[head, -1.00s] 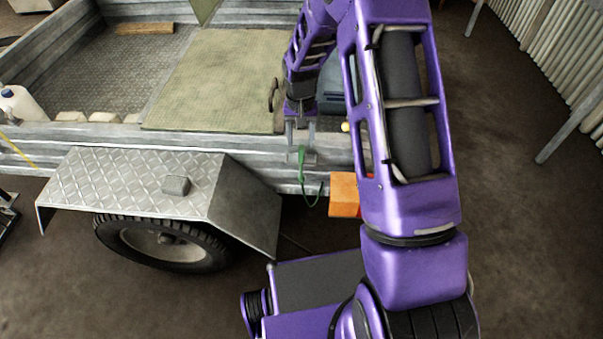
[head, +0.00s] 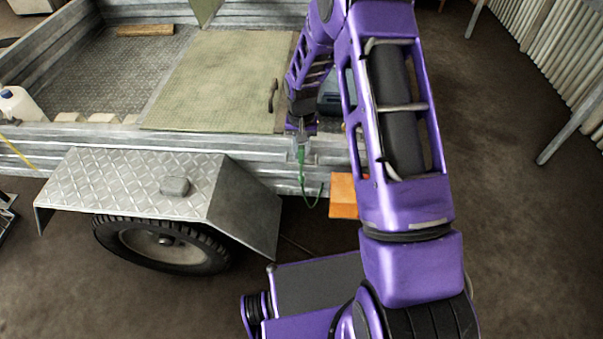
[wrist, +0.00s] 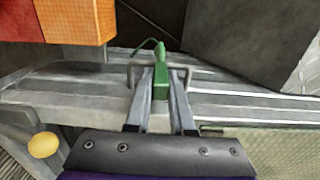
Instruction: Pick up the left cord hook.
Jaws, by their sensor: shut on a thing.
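The cord hook (wrist: 161,82) is green, with a block-shaped body and a thin green cord or loop at its far end. It stands at the trailer's side rail, and my gripper (wrist: 160,98) is shut on it, one finger on each side. In the head view the green cord (head: 309,188) hangs in a curve down the outside of the side wall, below my gripper (head: 302,146). The hook body is small and mostly hidden there by my fingers. I cannot tell whether it is clear of the rail.
The trailer side wall (head: 240,141) runs beneath my gripper. An orange block (head: 343,195) sits close on the right; a yellow knob (wrist: 43,145) shows in the wrist view. A green mat (head: 215,80) lies in the trailer bed. The mudguard (head: 130,185) juts out at left.

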